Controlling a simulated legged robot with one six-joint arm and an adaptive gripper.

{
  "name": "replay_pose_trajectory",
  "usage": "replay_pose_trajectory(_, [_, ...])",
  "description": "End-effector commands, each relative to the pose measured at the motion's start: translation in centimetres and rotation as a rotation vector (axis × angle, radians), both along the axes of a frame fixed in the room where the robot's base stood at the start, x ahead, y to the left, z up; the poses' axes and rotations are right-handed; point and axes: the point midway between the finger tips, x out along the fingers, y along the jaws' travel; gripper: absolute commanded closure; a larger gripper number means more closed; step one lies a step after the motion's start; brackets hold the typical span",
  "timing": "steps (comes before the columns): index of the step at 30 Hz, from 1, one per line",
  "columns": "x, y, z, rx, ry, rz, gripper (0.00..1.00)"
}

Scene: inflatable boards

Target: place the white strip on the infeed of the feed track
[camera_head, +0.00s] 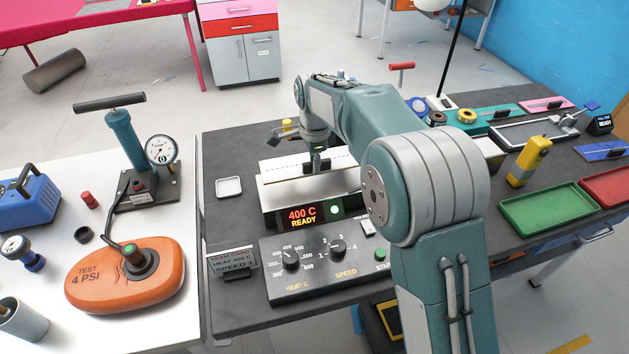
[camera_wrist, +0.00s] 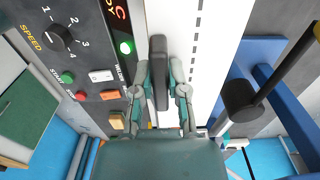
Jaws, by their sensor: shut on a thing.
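My gripper (camera_wrist: 160,90) is shut on a dark grey rounded bar (camera_wrist: 158,60), with one finger on each side of it. The bar lies over a white surface (camera_wrist: 218,50) that carries a dashed black line. In the head view my gripper (camera_head: 317,168) points down over the top of the white machine (camera_head: 268,198), whose display reads 400 C READY. A long dark line runs along that top. I cannot pick out the white strip from the white surfaces, nor tell which part is the feed track's infeed.
A control box (camera_head: 325,264) with two knobs stands in front of the machine. A small white tray (camera_head: 229,187) lies to its left. Green (camera_head: 548,209) and red (camera_head: 607,187) trays and a yellow tool (camera_head: 529,161) are at right. An orange inflated board (camera_head: 125,275) and pump (camera_head: 124,140) stand at left.

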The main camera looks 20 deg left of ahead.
Motion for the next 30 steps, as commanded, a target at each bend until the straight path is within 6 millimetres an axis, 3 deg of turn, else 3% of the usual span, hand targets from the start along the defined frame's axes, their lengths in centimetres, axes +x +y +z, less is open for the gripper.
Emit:
replay_pose_trajectory(12, [0.0, 0.0, -5.7, -0.001, 0.001, 0.000, 1.00])
replay_pose_trajectory(22, [0.0, 0.0, -6.1, 0.000, 0.000, 0.000, 1.00])
replay_pose_trajectory(23, [0.0, 0.0, -6.2, -0.001, 0.001, 0.000, 0.72])
replay_pose_trajectory(24, [0.0, 0.0, -6.2, 0.000, 0.000, 0.000, 0.54])
replay_pose_trajectory(25, [0.0, 0.0, -6.2, 0.000, 0.000, 0.000, 0.47])
replay_pose_trajectory(30, [0.0, 0.0, -6.1, 0.000, 0.000, 0.000, 0.47])
